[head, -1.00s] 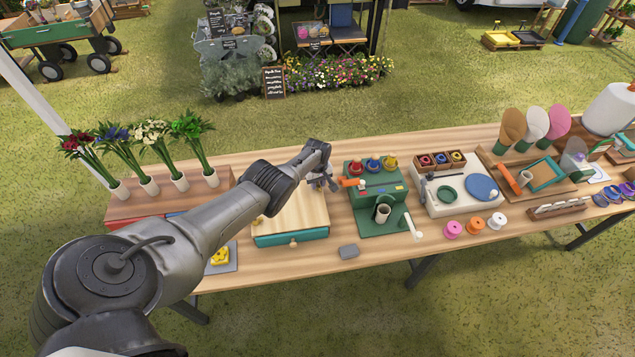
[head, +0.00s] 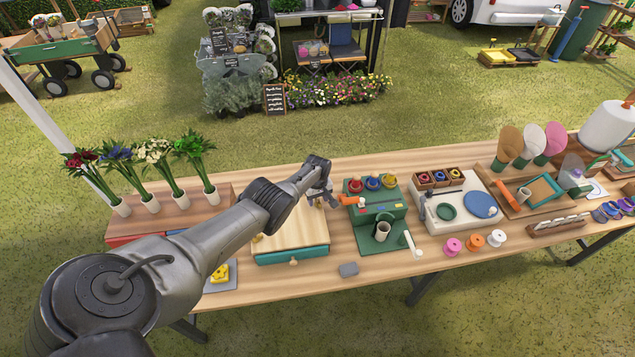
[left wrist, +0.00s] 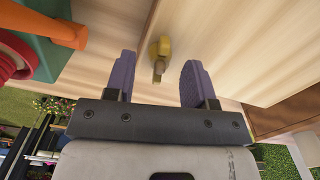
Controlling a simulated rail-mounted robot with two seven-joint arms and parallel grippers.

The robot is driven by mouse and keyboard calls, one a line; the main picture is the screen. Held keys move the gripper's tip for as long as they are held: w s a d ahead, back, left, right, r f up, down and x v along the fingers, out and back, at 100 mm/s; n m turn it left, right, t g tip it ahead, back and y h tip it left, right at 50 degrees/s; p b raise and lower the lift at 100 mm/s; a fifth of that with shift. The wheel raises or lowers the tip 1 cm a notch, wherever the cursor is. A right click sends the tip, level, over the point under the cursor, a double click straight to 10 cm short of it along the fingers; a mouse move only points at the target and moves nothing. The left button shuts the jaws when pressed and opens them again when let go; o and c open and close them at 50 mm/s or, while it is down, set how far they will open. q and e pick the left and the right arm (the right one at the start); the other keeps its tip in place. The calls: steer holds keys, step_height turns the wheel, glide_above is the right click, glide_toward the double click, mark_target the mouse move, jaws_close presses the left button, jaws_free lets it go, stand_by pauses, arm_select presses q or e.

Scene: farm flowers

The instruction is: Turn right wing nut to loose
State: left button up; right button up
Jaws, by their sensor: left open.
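The flower press is a pale wooden board (head: 290,231) over a teal base with a drawer. Its right wing nut, a small brass-yellow piece (left wrist: 160,47), shows in the left wrist view on the wood near a board edge. My left gripper (head: 324,198) is over the right end of the press and hides the right wing nut in the head view. In the left wrist view my left gripper (left wrist: 158,72) is open, its two purple fingers on either side of the nut with gaps. Contact is not visible. A brassy piece (head: 257,238) shows at the board's left side. My right gripper is out of view.
A green stand (head: 380,225) with colored knobs and an orange-handled part is close right of the gripper. Flower vases (head: 180,197) stand at the left. Spools (head: 475,241) sit farther right.

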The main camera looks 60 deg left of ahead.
mark_target(317, 200)
arm_select(q)
step_height(317, 200, up, 13)
steer(key=p, duration=0.8)
steer(key=shift+f+p, duration=0.2)
steer(key=shift+p, duration=0.15)
